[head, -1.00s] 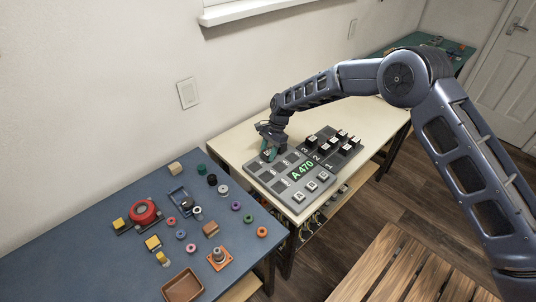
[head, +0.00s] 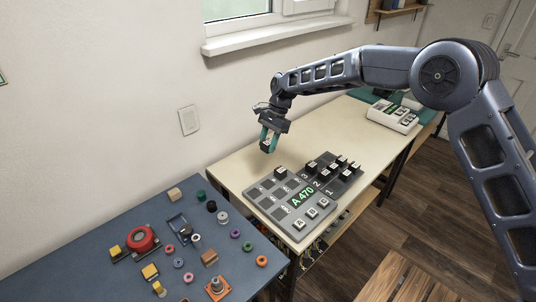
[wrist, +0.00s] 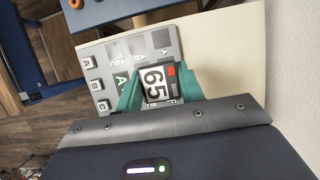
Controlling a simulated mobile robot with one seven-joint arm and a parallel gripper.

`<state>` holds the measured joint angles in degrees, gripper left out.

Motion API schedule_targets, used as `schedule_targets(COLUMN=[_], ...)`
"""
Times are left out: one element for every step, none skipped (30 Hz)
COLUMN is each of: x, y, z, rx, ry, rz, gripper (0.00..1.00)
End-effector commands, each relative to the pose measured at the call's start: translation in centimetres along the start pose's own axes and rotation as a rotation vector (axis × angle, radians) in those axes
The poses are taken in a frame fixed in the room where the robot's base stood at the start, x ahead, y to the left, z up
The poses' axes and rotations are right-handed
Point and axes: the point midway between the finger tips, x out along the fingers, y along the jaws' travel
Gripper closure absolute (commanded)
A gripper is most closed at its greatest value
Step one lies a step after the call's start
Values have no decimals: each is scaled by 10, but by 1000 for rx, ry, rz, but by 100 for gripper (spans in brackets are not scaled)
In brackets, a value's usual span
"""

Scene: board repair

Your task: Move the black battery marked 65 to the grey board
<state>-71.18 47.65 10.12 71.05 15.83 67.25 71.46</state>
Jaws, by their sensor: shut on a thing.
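The battery marked 65 (wrist: 156,82) has a white face with black digits, a red patch and dark edges. My gripper (wrist: 155,92) is shut on it, with a green finger on each side. In the head view my gripper (head: 268,147) is raised above the table, just behind the far corner of the grey board (head: 278,215). The grey board carries a green "A 470" display, several dark slots and three lettered keys. The board also shows beyond the battery in the wrist view (wrist: 110,52).
A darker rack (head: 333,168) with rows marked 1, 2 and 3 holds several blocks right of the board. A white device (head: 392,115) stands at the cream table's far end. The blue table (head: 80,255) at left holds many small parts. Cream tabletop behind the board is clear.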

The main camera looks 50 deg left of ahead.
Motion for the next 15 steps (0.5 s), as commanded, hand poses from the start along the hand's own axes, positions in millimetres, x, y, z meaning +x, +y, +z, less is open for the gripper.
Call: schedule_targets(x=[-6,-8,-11,-12,-14,-15,-16,-18,-19,-19,-20,-22,-23,-23,-25], y=[0,0,0,0,-1,-1,-1,-1,-1,-1,-1,-1,-1,0,1], z=[2,3,3,2,0,-5,-10,-17,-27,-36,-47,-62,-73,-86,-102], rx=[0,0,0,1,1,2,3,4,6,6,5,6,6,5,6], ry=[0,0,0,0,0,0,0,0,1,1,1,2,2,3,3], rz=[-2,-2,-2,-2,-2,-1,-1,-1,-1,-1,-2,-2,-2,-2,-2], gripper=[87,87,87,87,87,87,87,87,87,87,87,87,87,87,87])
